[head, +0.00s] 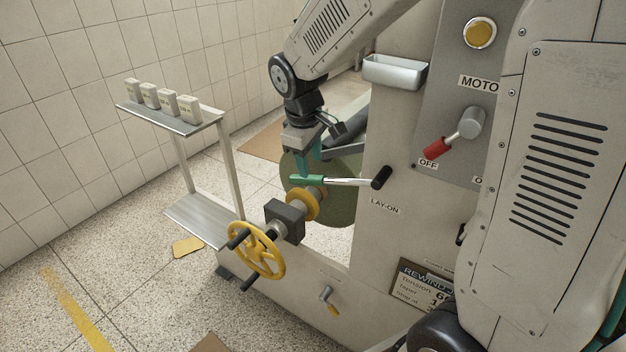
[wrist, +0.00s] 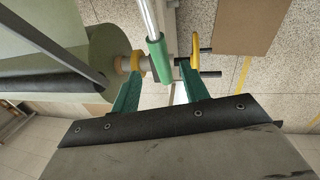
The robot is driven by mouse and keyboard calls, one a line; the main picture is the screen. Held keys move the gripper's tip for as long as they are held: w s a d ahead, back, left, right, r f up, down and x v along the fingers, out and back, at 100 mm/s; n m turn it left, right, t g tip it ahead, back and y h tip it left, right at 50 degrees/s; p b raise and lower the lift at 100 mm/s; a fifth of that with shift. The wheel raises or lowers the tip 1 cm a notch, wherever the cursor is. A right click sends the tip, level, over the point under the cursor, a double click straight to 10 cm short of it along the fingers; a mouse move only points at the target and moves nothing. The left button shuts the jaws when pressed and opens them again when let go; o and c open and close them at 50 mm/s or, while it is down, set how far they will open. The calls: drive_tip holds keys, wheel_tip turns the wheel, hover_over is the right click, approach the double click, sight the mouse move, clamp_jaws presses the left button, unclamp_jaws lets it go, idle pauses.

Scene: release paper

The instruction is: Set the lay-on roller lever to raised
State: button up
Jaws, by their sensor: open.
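The lay-on roller lever has a green grip (head: 306,181) on a pale metal rod (head: 347,182). The rod runs left from a black pivot (head: 382,177) on the machine wall, above the LAY-ON label (head: 384,206). The lever lies about level in the head view. My gripper (head: 309,171) points down at the green grip, with its teal fingers at it. In the wrist view my gripper (wrist: 160,72) is open, and the end of the green grip (wrist: 158,58) shows between the fingertips. There are gaps on both sides, and I cannot tell whether either finger touches it.
A yellow handwheel (head: 256,250) and a dark block (head: 285,221) on the roll's shaft stand just below the lever. The green roll (head: 340,206) is behind it. A red-handled motor switch (head: 438,147) is at upper right. A metal shelf stand (head: 190,222) is at left.

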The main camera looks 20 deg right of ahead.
sight(312, 176)
drive_tip(key=f, duration=0.4)
drive_tip(key=d+f, duration=0.1)
drive_tip(key=f, duration=0.2)
drive_tip(key=shift+w, duration=0.35)
